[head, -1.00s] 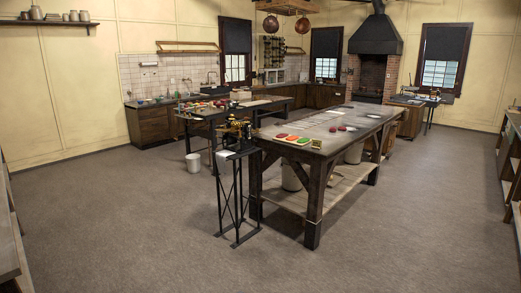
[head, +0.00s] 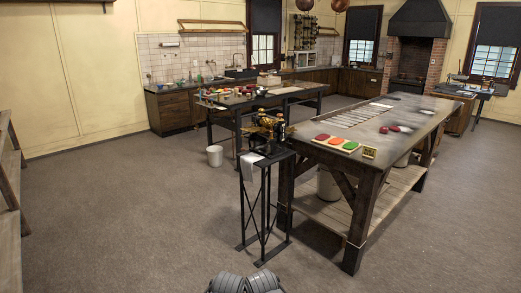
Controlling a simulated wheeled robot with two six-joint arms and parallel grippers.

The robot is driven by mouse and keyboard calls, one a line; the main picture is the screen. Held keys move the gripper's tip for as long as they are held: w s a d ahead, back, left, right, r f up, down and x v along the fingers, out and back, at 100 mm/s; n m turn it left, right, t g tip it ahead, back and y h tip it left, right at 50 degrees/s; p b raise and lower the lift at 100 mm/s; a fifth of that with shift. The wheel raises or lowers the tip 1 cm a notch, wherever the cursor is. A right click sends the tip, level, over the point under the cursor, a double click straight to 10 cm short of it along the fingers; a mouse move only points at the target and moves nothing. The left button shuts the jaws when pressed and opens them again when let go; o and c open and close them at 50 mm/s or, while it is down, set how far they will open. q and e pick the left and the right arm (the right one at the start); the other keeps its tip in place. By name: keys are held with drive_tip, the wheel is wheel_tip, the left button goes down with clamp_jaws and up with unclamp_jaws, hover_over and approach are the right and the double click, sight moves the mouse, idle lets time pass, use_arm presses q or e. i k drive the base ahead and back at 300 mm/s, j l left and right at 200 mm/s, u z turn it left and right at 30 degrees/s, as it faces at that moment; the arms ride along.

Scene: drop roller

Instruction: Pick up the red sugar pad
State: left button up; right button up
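Neither of my grippers is in view.
A brass and black machine (head: 264,128) on a narrow black stand (head: 263,205) is just left of the table's near end. A small sign (head: 369,153) and dark red pieces (head: 389,128) are on the table. A white bucket (head: 215,156) stands behind. The floor at left is clear.

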sight(323, 137)
drive_tip(key=i+z, duration=0.2)
drive_tip(key=i, duration=0.35)
drive_tip(key=i+j+z, duration=0.2)
drive_tip(key=i, duration=0.35)
drive_tip(key=i+j+z, duration=0.2)
drive_tip(key=i, duration=0.35)
drive_tip(key=i+j+z, duration=1)
drive_tip(key=j, duration=0.3)
drive_tip(key=i, duration=0.1)
